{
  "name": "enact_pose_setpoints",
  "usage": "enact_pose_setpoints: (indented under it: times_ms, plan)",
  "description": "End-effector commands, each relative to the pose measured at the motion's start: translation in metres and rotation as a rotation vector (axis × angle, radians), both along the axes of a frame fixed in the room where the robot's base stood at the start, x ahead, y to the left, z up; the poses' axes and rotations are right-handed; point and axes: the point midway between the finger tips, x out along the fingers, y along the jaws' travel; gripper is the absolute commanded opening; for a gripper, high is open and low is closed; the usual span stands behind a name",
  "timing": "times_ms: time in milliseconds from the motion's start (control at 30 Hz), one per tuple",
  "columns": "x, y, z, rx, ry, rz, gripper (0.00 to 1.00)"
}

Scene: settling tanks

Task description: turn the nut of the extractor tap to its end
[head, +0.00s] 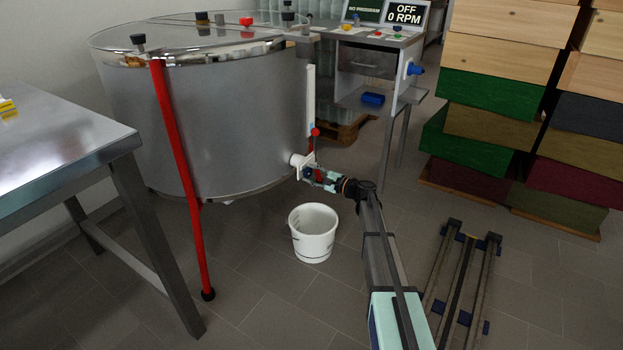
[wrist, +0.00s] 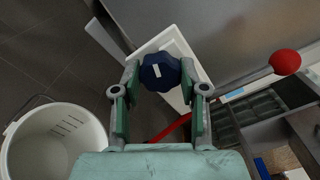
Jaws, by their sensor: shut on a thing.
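The extractor tap (head: 298,160) is white and sits low on the right side of the steel drum (head: 215,130). In the wrist view, its nut (wrist: 160,72) is a dark blue lobed knob with a short white mark, in front of the white tap body (wrist: 185,40). My gripper (head: 313,175) is at the tap; in the wrist view, its two fingers (wrist: 159,78) are shut on the nut from left and right. The red ball (wrist: 285,62) of the tap's lever stands to the right of the nut. In the head view, the gripper partly hides the nut.
A white bucket (head: 313,233) stands on the floor below the tap. A steel table (head: 65,145) is at left, and a red drum leg (head: 180,165) runs down to the floor. Stacked hive boxes (head: 490,110) stand at right. A control stand (head: 375,65) is behind.

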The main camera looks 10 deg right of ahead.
Motion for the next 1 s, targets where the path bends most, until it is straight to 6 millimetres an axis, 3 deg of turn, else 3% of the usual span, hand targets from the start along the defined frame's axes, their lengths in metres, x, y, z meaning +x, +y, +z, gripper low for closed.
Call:
enact_pose_setpoints:
  times_ms: [500, 1000]
  plan:
    - [0.0019, 0.0013, -0.0006, -0.220, -0.249, -0.001, 0.08]
    - [0.0021, 0.0013, 0.0006, -0.253, -0.286, -0.001, 0.08]
